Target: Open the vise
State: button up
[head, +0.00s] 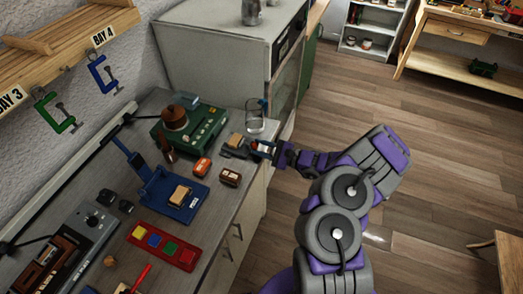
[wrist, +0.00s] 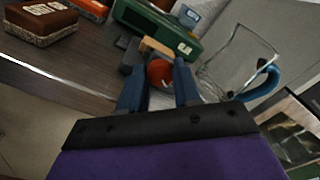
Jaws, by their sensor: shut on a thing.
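The small dark grey vise (head: 231,152) sits near the right edge of the bench in the head view, with a tan wooden block (head: 237,139) at its jaws. In the wrist view the grey vise body (wrist: 132,56) and the wooden block (wrist: 155,47) lie just beyond my fingertips. My gripper (head: 262,148) reaches the vise from the right. In the wrist view its blue fingers are shut on a round orange-red knob (wrist: 159,71) at the near end of the vise. The fingers hide the sides of the knob. I cannot tell how far apart the vise jaws are.
A clear glass mug (head: 255,118) with a blue handle stands close beside my gripper. A green machine (head: 208,125) is behind the vise. A brown block (head: 230,177) and an orange block (head: 201,166) lie nearby. The floor (head: 420,130) to the right is clear.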

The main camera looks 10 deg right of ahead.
jog(key=shift+f+n, duration=0.1)
jog(key=shift+n, duration=0.3)
jog(key=o, duration=1.1)
jog(key=shift+c, duration=0.2)
